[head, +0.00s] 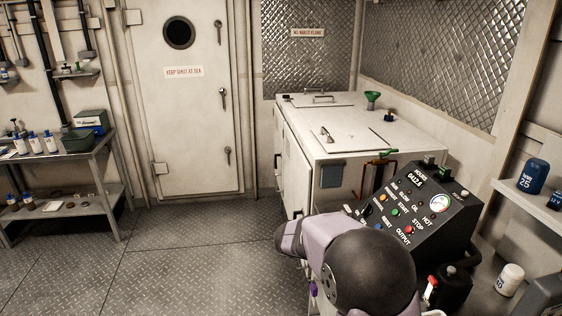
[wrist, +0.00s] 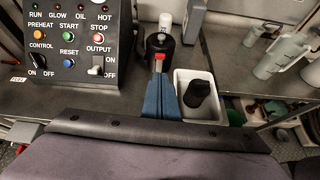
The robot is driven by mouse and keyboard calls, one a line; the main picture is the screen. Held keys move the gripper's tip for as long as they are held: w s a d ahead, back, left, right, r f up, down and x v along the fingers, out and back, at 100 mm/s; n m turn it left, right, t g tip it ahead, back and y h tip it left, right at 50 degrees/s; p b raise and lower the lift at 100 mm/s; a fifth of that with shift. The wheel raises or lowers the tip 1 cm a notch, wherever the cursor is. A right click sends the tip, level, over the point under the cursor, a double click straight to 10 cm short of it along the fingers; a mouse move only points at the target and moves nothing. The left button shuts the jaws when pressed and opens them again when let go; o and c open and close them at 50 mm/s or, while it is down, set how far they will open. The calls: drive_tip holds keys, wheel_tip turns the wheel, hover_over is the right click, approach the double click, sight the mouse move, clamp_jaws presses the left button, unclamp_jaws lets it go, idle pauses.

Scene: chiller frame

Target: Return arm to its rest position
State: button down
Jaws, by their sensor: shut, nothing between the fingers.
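My gripper shows in the wrist view as a dark bar with two blue fingers (wrist: 161,80) pressed together, shut and empty. The fingers point toward a black canister (wrist: 160,48) with a red part on it; whether they touch it I cannot tell. In the head view my arm's purple and black links fill the bottom centre, and the gripper itself is hidden or out of frame. The black control panel (head: 408,214) with its buttons and gauge stands just beyond the arm, and it also shows at upper left in the wrist view (wrist: 78,45).
A white tray (wrist: 222,98) holding a black object is right of the fingers. Grey-green jugs (wrist: 280,56) stand farther right. A white chest (head: 300,180) stands behind the panel. A shelf unit (head: 70,165) with bottles is at left. The floor (head: 170,250) at centre left is clear.

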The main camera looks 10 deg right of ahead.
drive_tip(key=s+a+f+m+g+y, duration=0.1)
drive_tip(key=s+a+f+m+y, duration=0.2)
drive_tip(key=a+f+m, duration=0.3)
drive_tip(key=s+a+f+m+y, duration=0.3)
drive_tip(key=s+f+y, duration=0.1)
drive_tip(key=f, duration=0.3)
drive_tip(key=s+a+r+m+t+y, duration=0.1)
drive_tip(key=s+a+m+y, duration=0.4)
drive_tip(key=s+a+m, duration=0.3)
drive_tip(key=shift+s+a+r, duration=0.15)
drive_tip(key=shift+s+a, duration=0.15)
drive_tip(key=shift+s, duration=1.2)
